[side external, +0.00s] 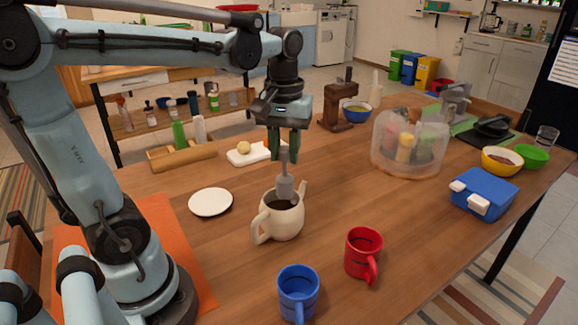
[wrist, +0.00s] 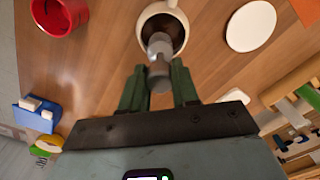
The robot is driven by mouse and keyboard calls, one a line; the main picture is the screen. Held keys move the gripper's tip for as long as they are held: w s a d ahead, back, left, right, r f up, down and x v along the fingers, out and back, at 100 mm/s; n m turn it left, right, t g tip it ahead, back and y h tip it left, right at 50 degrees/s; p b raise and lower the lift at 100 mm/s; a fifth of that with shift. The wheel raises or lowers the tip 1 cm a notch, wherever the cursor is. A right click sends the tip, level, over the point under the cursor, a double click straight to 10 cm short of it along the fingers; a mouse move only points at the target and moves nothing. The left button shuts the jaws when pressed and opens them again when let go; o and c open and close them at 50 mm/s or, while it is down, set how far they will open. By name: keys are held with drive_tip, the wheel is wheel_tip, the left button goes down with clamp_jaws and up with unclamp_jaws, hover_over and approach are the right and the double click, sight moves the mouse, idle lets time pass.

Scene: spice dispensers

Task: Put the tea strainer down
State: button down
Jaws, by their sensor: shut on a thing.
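A white saucer (side external: 211,202) lies on the table left of the teapot.
A blue mug (side external: 298,292) and a red mug (side external: 363,252) stand in front of the teapot. A clear round container (side external: 409,145) and a blue lunch box (side external: 484,193) are on the right. Bare table surrounds the saucer.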

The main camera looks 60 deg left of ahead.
drive_tip(key=shift+s+a+r, duration=0.15)
drive_tip(key=shift+r, duration=0.4)
drive_tip(key=s+a+r+n, duration=0.1)
drive_tip(key=s+a+r, duration=0.1)
drive_tip(key=s+a, duration=0.45)
drive_tip(key=s+a+f, duration=0.5)
drive_tip(key=a+f, duration=0.4)
drive_tip(key=f, duration=0.1)
drive_tip(key=shift+a+f, duration=0.25)
drive_tip(key=c, duration=0.8)
unclamp_jaws()
drive_tip(key=shift+f, duration=0.15)
drive_tip(key=shift+c, duration=0.2)
